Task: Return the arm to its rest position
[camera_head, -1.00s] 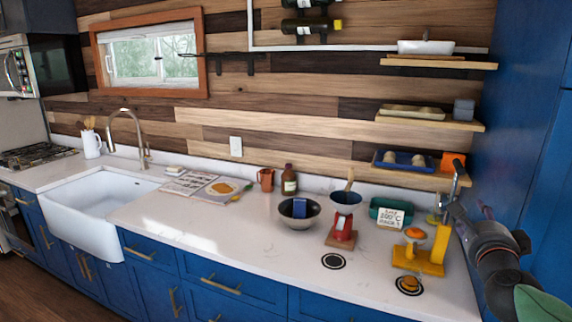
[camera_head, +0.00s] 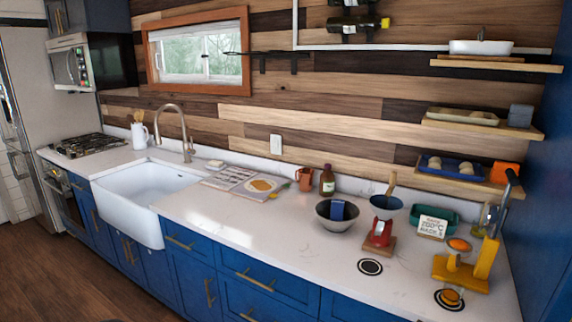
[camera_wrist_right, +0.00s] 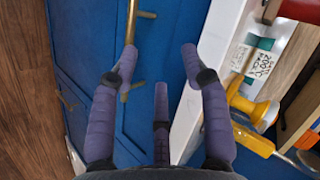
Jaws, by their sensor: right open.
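My right gripper (camera_wrist_right: 159,68) shows in the right wrist view with its purple fingers spread open and nothing between them. It hangs over blue cabinet fronts (camera_wrist_right: 88,50), beside the edge of the white counter (camera_wrist_right: 203,75). Neither arm shows in the head view now. My left gripper is in no view.
The yellow press (camera_head: 462,270) stands near the counter's right end; its yellow part (camera_wrist_right: 250,108) is close to the gripper's right. A white sign (camera_head: 432,227), red scale (camera_head: 381,234) and grey bowl (camera_head: 336,222) stand left of it. The counter's front middle is clear.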

